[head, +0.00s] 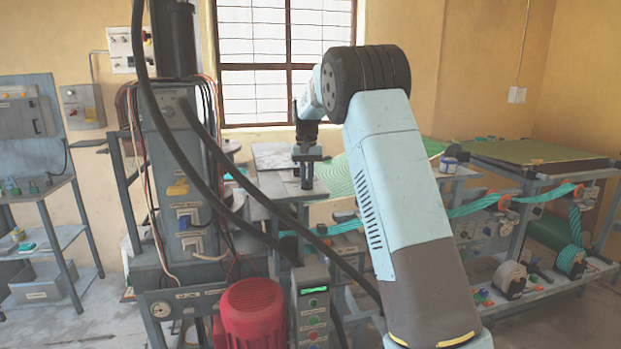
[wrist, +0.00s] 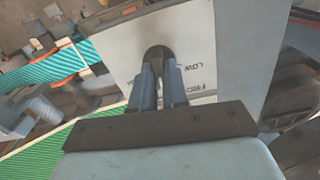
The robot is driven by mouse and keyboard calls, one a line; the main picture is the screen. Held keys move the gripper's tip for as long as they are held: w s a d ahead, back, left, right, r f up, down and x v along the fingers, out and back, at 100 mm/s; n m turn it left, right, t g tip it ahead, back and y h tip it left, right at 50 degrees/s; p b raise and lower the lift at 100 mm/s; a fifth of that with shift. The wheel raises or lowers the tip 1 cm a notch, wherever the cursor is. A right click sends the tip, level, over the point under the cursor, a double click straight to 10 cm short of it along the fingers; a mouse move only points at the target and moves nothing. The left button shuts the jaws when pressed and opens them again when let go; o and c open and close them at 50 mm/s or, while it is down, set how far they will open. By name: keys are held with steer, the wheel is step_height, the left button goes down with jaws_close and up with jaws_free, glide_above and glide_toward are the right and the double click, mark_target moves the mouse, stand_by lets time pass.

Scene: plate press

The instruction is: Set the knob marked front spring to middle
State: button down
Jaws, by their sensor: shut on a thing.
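My gripper (wrist: 159,84) is shut on a dark grey rounded knob (wrist: 157,52) on a pale panel (wrist: 235,50) in the wrist view. The panel's lettering is upside down and partly covered; "LOW" and the start of a word like "FRO" can be read right of the fingers. The knob's pointer and its setting cannot be made out. In the head view my gripper (head: 306,178) points down in front of the window, by a grey bench, and the knob is hidden there.
A red motor (head: 252,312) and a control box (head: 313,305) with a green display stand at the front. Thick black hoses cross in front of the press column (head: 180,150). Green striped sheet (wrist: 85,72) lies left of the panel in the wrist view.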

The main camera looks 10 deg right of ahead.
steer(key=shift+s+f+n, duration=0.1)
steer(key=shift+n, duration=0.5)
steer(key=c, duration=1.1)
jaws_free()
steer(key=shift+c, duration=0.2)
step_height(320, 180, up, 14)
steer(key=shift+f, duration=0.1)
